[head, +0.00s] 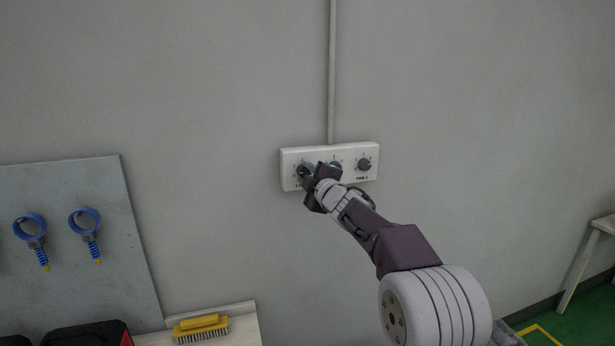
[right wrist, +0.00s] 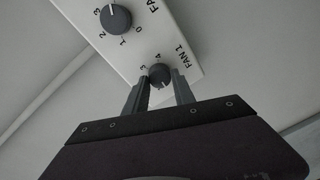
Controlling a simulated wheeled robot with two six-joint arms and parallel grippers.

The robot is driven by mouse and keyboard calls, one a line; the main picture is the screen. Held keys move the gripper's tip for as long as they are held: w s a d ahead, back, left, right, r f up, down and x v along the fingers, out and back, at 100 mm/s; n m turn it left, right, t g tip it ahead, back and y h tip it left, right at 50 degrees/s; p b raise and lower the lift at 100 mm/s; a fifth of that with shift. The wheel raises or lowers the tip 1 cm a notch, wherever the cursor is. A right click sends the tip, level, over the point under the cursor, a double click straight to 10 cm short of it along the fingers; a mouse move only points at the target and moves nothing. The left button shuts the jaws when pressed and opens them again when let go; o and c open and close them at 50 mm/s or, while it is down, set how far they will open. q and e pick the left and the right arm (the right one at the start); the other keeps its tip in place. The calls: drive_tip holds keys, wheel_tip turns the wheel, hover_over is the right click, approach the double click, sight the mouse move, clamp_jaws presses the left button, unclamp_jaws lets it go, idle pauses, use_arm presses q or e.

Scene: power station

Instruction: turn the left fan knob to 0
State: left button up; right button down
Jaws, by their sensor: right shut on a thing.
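A white control panel (head: 348,152) with three round dark knobs is fixed to the grey wall. The left fan knob (head: 302,170) is partly covered by my right gripper (head: 311,179) in the head view. In the right wrist view the left fan knob (right wrist: 160,74) is beside the "FAN 1" label, between the two fingers of my right gripper, which is shut on it. A pale mark shows on the knob's lower side there, but I cannot tell which number it points to. My left gripper is not in view.
The middle knob (head: 335,164) is close beside my gripper and partly covered; the right knob (head: 364,164) is clear. A conduit (head: 332,70) runs up the wall. A board with blue ring tools (head: 85,221) and a shelf with a yellow brush (head: 200,328) are at lower left.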

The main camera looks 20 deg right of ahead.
drive_tip(key=n, duration=0.6)
drive_tip(key=shift+a+h+b, duration=0.1)
drive_tip(key=shift+h+b, duration=0.2)
drive_tip(key=shift+b, duration=0.1)
idle(0.4)
drive_tip(key=c, duration=1)
unclamp_jaws()
drive_tip(key=shift+c, duration=0.2)
drive_tip(key=shift+s, duration=0.4)
drive_tip(key=s+b, duration=0.1)
drive_tip(key=s, duration=0.7)
drive_tip(key=shift+d+r+b, duration=0.25)
drive_tip(key=shift+d+b, duration=0.05)
drive_tip(key=shift+b, duration=0.05)
drive_tip(key=shift+s, duration=0.1)
